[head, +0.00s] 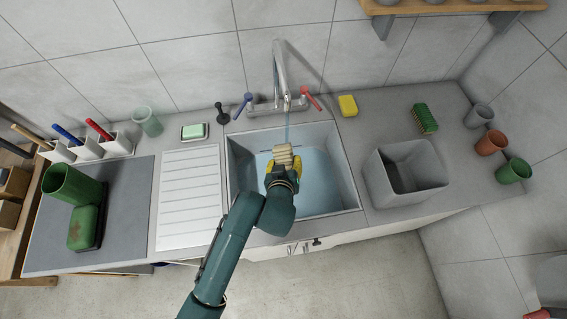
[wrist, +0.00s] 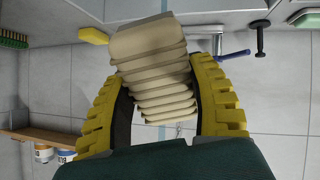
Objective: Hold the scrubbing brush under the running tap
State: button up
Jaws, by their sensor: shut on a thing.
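My gripper (head: 283,172) has yellow fingers and is shut on a beige ribbed block (head: 283,154) over the sink (head: 243,165). The wrist view shows the ribbed block (wrist: 155,65) between both yellow fingers, tilted a little. I cannot tell from its look whether this block is a brush. A green bristled brush (head: 424,118) lies on the counter at the right, apart from my gripper. The metal tap (head: 281,70) stands behind the sink. A thin bluish stream (head: 287,128) drops from its spout and appears to meet the block's far end.
A grey bin (head: 380,183) stands right of the sink, with several cups beyond it. A yellow sponge (head: 347,105) lies near the red tap lever (head: 311,98). A white draining board (head: 188,205) and green soap (head: 194,131) are left. A shelf (head: 455,4) hangs upper right.

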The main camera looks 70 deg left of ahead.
jog(key=shift+w+a+f+b, duration=0.2)
jog(key=shift+w+a+b, duration=0.35)
jog(key=shift+a, duration=0.45)
jog(key=shift+w+a+f+b, duration=0.25)
jog(key=shift+w+a+b, duration=0.3)
jog(key=shift+a, duration=0.5)
jog(key=shift+w+a+f+b, duration=0.2)
jog(key=shift+w+a+b, duration=0.35)
jog(key=shift+a, duration=0.45)
